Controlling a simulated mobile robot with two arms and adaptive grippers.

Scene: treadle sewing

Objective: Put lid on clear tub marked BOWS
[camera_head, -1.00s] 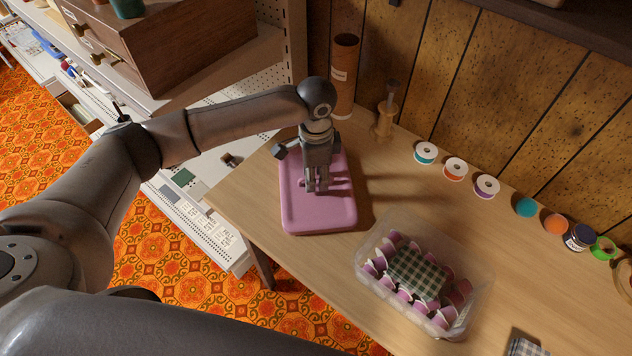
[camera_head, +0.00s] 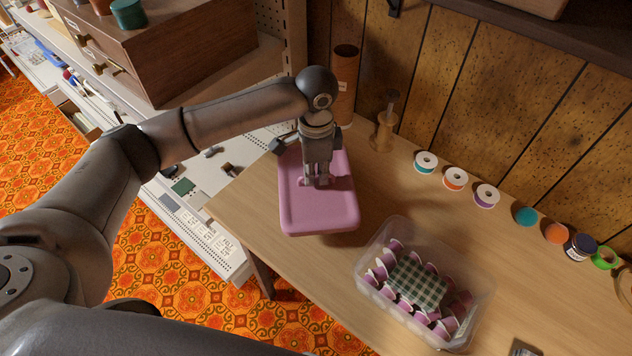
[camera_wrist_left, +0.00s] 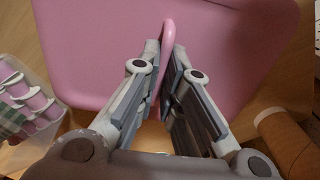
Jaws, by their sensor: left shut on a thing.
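The pink lid (camera_head: 318,212) is at the left end of the wooden table, its near side lifted slightly or resting there; I cannot tell exactly. My left gripper (camera_head: 318,184) points down at its middle and is shut on its raised handle. The left wrist view shows the pink handle (camera_wrist_left: 167,48) between the two fingers (camera_wrist_left: 163,85), with the lid (camera_wrist_left: 90,40) beneath. No BOWS marking is legible. My right gripper is not in view.
Several ribbon spools (camera_head: 455,179) line the table's back edge. The wood-panelled wall (camera_head: 500,90) closes the back. Bare table (camera_head: 390,200) lies between the lid and the spools.

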